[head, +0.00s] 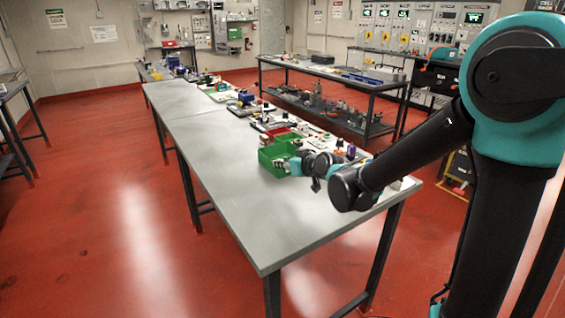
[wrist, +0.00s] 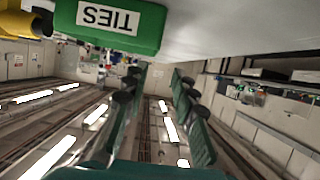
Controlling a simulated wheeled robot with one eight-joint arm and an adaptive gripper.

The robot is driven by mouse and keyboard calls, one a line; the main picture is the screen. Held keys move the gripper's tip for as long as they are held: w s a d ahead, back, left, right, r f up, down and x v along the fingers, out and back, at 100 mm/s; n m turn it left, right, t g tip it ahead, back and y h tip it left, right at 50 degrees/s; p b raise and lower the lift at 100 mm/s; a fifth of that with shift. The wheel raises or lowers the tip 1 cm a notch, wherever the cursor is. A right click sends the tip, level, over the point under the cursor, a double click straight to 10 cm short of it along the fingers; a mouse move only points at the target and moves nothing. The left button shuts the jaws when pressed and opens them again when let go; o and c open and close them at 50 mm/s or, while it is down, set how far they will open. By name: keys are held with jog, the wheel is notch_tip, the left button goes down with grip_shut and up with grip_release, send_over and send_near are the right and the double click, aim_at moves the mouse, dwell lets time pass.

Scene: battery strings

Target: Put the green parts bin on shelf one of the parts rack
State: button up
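The green parts bin (head: 268,158) stands on the long grey table in the head view. In the wrist view the bin (wrist: 160,27) is at the top, upside down, with a white label reading TIES. My gripper (head: 300,164) is close to the bin's right side in the head view. In the wrist view my gripper (wrist: 158,72) has its two teal fingers apart with nothing between them. The bin lies beyond the fingertips there; contact cannot be told. I cannot pick out a marked parts rack or shelf one.
The long grey table (head: 222,172) has a clear front and left part. Several small parts and tools line its far right edge. A dark two-level bench (head: 335,75) with items on both levels stands behind. Red floor (head: 90,190) is open at left. A yellow thing (wrist: 15,24) is beside the bin.

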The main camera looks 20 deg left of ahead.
aim_at(267, 158)
jog(key=x, duration=0.8)
jog(key=shift+w+f, duration=0.1)
jog(key=x, duration=0.4)
jog(key=shift+w+d+r, duration=0.1)
jog(key=shift+w+r, duration=0.1)
jog(key=shift+r, duration=0.05)
jog(key=shift+w+a+f, duration=0.3)
jog(key=shift+w+a, duration=0.1)
jog(key=shift+a, duration=0.1)
grip_shut()
